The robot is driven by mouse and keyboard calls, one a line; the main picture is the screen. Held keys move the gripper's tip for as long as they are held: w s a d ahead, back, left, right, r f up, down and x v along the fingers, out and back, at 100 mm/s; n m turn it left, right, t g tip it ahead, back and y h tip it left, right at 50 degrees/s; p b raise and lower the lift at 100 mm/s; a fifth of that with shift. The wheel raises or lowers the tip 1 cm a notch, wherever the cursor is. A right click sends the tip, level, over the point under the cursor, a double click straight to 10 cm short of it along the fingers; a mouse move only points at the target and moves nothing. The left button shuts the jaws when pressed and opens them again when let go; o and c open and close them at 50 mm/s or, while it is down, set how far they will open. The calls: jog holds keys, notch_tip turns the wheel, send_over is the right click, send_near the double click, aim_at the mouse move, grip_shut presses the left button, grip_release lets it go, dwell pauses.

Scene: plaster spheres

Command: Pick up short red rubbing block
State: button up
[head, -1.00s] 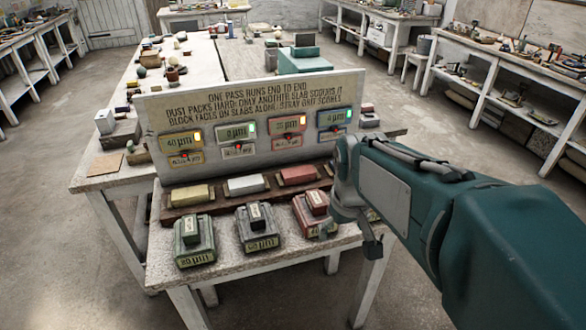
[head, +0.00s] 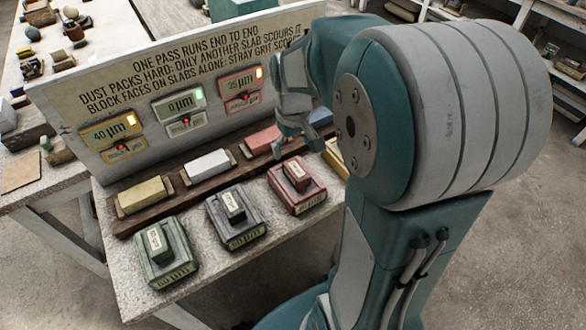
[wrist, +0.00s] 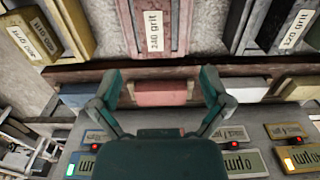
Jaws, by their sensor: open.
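A short red block (head: 262,140) lies in the dark wooden rack, right of a white block. It shows pink-red in the wrist view (wrist: 160,92), between and beyond the spread fingers. In the wrist view this slab's "240 grit" label (wrist: 154,32) shows at the top. My gripper (wrist: 160,76) is open and empty above the rack. In the head view my gripper (head: 301,143) is partly hidden by my arm.
The upright sign panel (head: 160,78) stands close behind the rack (head: 175,190). A yellow block (head: 143,195) and white block (head: 208,164) share the rack. Green (head: 165,255) and dark grey (head: 236,220) stepped slabs stand in front, near the table edge. My arm hides the right end.

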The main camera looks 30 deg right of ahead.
aim_at(296, 169)
jog(key=f, duration=0.8)
jog(key=shift+s+d+f, duration=0.1)
jog(key=shift+s+d, duration=0.2)
jog(key=shift+d, duration=0.05)
grip_shut()
